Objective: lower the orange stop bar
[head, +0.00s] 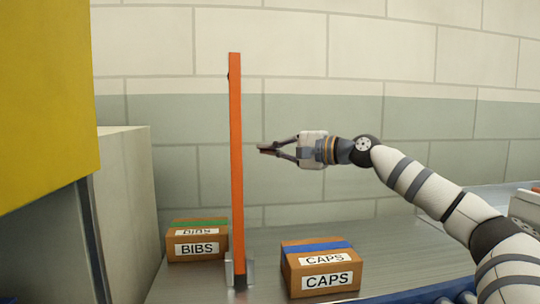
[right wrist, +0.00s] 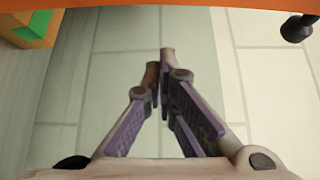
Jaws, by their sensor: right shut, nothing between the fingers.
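The orange stop bar (head: 236,150) stands upright in the head view, rising from a small metal bracket (head: 239,270) on the grey surface. My right gripper (head: 262,149) is to the right of the bar at about mid-height, with its fingers pointing left towards it. A small gap shows between the fingertips and the bar in the head view. The right gripper is shut and empty. In the right wrist view its fingertips (right wrist: 166,55) meet, and the orange bar (right wrist: 160,4) runs across the top edge. My left gripper is not in view.
A box marked BIBS (head: 198,248) with a green stripe sits left of the bar's base. A box marked CAPS (head: 322,272) with a blue stripe sits to the right. A yellow panel (head: 45,100) and grey housing (head: 130,200) fill the left. A block wall (head: 430,120) stands behind.

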